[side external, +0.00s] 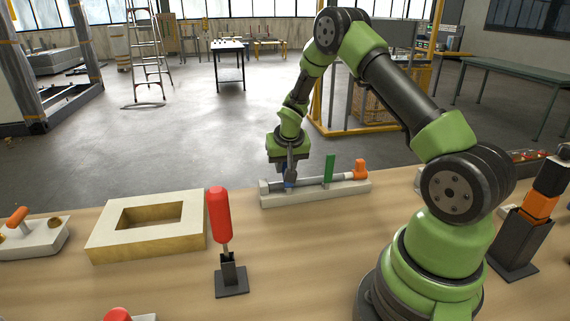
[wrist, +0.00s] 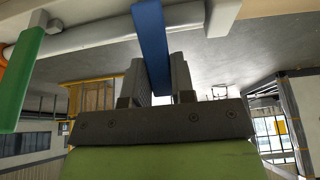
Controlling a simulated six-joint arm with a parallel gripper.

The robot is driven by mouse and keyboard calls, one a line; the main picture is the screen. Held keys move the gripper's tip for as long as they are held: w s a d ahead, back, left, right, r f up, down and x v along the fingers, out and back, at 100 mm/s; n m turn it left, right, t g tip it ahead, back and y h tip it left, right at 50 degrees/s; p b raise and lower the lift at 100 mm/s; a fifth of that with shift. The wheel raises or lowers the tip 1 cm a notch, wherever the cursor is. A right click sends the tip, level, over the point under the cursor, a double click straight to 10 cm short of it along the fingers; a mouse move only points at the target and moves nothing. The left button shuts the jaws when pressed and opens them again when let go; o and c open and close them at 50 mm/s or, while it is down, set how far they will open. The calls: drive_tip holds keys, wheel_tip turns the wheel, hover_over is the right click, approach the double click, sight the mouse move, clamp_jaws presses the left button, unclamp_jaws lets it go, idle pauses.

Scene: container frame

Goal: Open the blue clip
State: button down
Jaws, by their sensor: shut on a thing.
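The blue clip (wrist: 151,45) runs down between the two fingers of my gripper (wrist: 157,80) in the wrist view. My gripper is shut on it. In the side view my gripper (side external: 288,180) reaches down to the left part of a grey pipe (side external: 310,182), and only a bit of the blue clip (side external: 288,184) shows beneath it. A green clip (side external: 329,169) stands upright on the same pipe, to the right. The green clip also shows at the left of the wrist view (wrist: 22,85). The pipe lies along a pale base (side external: 318,194).
An orange piece (side external: 360,168) sits at the pipe's right end. A pale block with a square opening (side external: 150,222) and a red-handled tool in a dark holder (side external: 219,215) stand to the left. A dark holder with an orange-and-black tool (side external: 518,240) is at the right.

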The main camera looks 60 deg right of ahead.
drive_tip(key=c, duration=1)
unclamp_jaws()
drive_tip(key=shift+o, duration=0.2)
drive_tip(key=v, duration=1)
